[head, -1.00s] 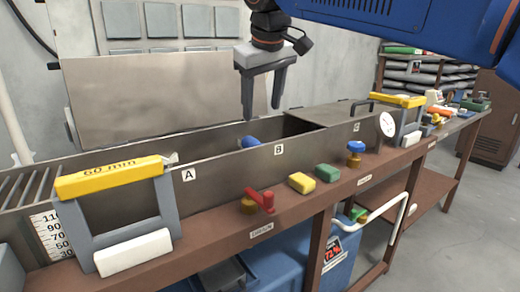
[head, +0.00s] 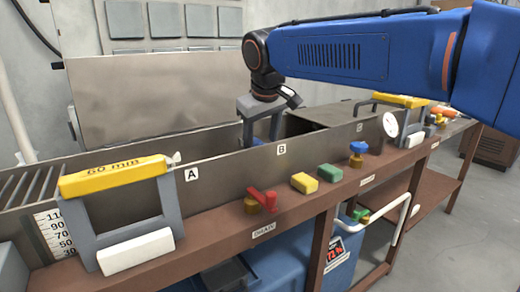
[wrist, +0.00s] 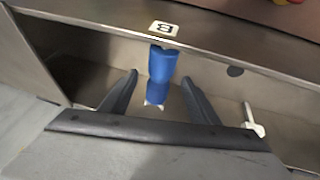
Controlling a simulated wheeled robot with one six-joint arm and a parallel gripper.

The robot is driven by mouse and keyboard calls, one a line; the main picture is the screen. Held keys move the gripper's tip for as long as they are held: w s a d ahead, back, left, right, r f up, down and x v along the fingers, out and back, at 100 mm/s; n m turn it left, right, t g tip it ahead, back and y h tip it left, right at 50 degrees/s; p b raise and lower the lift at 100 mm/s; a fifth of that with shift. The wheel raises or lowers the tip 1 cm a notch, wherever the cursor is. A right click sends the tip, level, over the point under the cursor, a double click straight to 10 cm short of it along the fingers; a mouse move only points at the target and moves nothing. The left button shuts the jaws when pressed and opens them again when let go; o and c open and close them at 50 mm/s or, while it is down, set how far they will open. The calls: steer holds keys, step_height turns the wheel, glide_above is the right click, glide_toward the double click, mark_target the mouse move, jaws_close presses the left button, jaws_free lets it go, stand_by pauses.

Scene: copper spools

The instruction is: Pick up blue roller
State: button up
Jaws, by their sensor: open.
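The blue roller (wrist: 162,68) lies in the metal trough just behind the wall marked B, and in the wrist view it shows ahead of and between my fingers. The roller is barely visible there, hidden by the wall and gripper.
A yellow-topped frame (head: 115,178) stands at the left of the trough. A metal lid (head: 345,116) covers the trough's right part.

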mark_target(261, 143)
steer(key=shift+x, duration=1.1)
steer(key=shift+c, duration=0.7)
steer(key=c, duration=1.2)
step_height(261, 143, up, 10)
steer(key=shift+f, duration=0.15)
steer(key=shift+r, duration=0.25)
